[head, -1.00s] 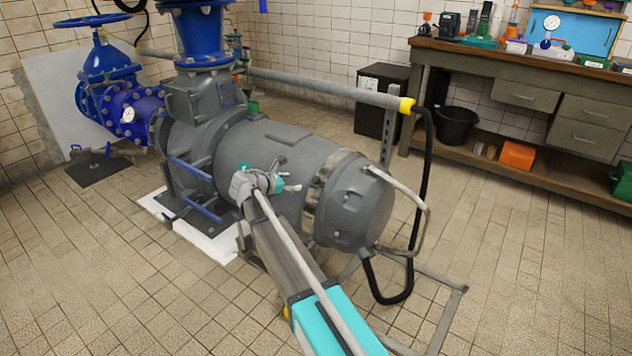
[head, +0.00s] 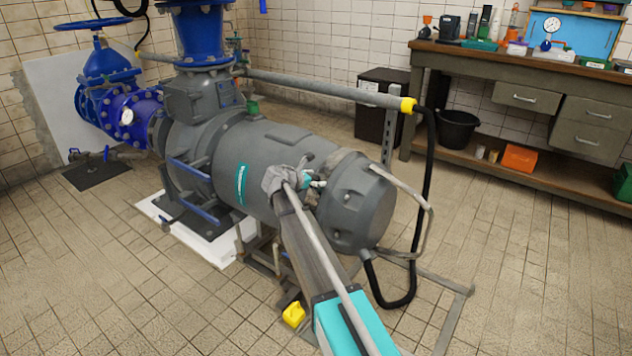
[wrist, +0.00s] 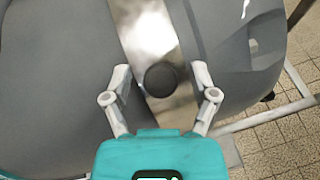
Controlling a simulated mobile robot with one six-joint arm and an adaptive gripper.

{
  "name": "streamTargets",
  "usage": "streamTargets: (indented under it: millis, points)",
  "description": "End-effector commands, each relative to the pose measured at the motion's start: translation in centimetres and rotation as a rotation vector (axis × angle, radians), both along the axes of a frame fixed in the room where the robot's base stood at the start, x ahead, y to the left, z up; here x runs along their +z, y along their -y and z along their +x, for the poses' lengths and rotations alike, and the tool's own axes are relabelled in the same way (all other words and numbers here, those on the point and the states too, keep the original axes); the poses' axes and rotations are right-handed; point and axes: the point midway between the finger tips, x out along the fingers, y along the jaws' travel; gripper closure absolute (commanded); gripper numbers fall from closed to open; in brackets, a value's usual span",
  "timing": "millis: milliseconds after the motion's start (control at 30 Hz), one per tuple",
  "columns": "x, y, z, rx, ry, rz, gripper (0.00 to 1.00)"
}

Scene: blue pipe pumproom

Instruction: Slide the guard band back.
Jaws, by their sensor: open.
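The guard band (wrist: 148,28) is a shiny metal strip around the grey motor housing (wrist: 60,60) in the wrist view. A round black knob (wrist: 160,79) sits on the band. My gripper (wrist: 160,70) is open, with one finger on each side of the knob. A gap shows between each finger and the knob; I cannot tell how far above the housing the fingertips are. In the head view my gripper (head: 316,181) is at the housing near its rounded end cap (head: 358,207), and my arm hides much of the band there.
A pale bent tube (head: 428,220) and a black hose (head: 424,160) stand right of the end cap. A yellow object (head: 293,314) lies low beside my arm. A workbench (head: 560,75) stands at the back right. Floor on the right is clear.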

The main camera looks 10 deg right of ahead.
Motion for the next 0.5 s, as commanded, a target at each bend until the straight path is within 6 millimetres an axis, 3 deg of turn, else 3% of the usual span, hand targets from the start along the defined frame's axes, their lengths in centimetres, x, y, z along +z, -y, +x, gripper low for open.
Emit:
streamTargets:
  millis: [333,500]
  points:
    - [-0.04,0.1,0.08,0.001,0.0,0.0,0.27]
    - [-0.03,0.09,0.07,0.001,0.0,0.0,0.58]
